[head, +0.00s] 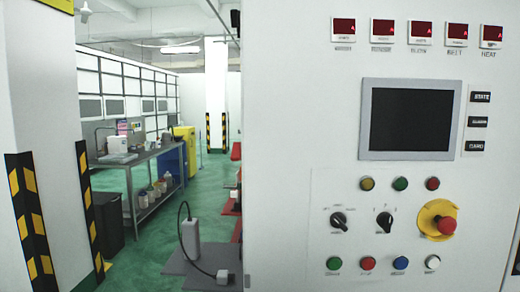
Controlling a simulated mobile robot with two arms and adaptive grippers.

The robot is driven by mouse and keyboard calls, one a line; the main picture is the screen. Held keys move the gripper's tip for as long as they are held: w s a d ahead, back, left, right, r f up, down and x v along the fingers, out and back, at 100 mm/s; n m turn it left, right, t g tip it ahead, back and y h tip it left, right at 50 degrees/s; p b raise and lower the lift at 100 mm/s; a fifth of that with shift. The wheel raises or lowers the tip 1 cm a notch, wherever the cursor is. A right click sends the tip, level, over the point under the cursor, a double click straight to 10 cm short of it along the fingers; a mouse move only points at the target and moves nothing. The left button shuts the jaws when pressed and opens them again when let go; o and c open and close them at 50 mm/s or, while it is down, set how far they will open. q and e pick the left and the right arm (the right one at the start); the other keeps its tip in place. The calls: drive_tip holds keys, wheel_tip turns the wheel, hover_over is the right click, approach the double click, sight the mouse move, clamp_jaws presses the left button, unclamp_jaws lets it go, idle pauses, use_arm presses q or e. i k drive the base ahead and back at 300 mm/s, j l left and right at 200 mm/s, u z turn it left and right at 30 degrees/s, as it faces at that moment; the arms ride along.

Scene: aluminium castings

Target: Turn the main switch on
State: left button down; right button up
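A white control cabinet (285,120) fills the right half of the head view. On its panel are two black rotary switches, a left one (339,220) with its pointer tilted and a right one (384,222) with its pointer nearer upright. A red knob (446,226) sits on a round yellow plate (428,215) to their right. The labels are too small to read, so I cannot tell which is the main switch. The screen (410,120) above is dark. Neither of my grippers is in view.
Rows of round coloured buttons (367,263) lie above and below the switches. Small red displays (382,29) line the top. At left are a striped pillar (30,215), a workbench (145,165) and a grey box with a cable (190,238). Green floor (150,255) shows between.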

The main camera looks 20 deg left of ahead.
sight(236, 154)
drive_tip(key=j, duration=0.5)
drive_tip(key=k+j+z, duration=0.1)
drive_tip(key=j, duration=0.4)
drive_tip(key=k+j, duration=0.15)
drive_tip(key=j, duration=0.35)
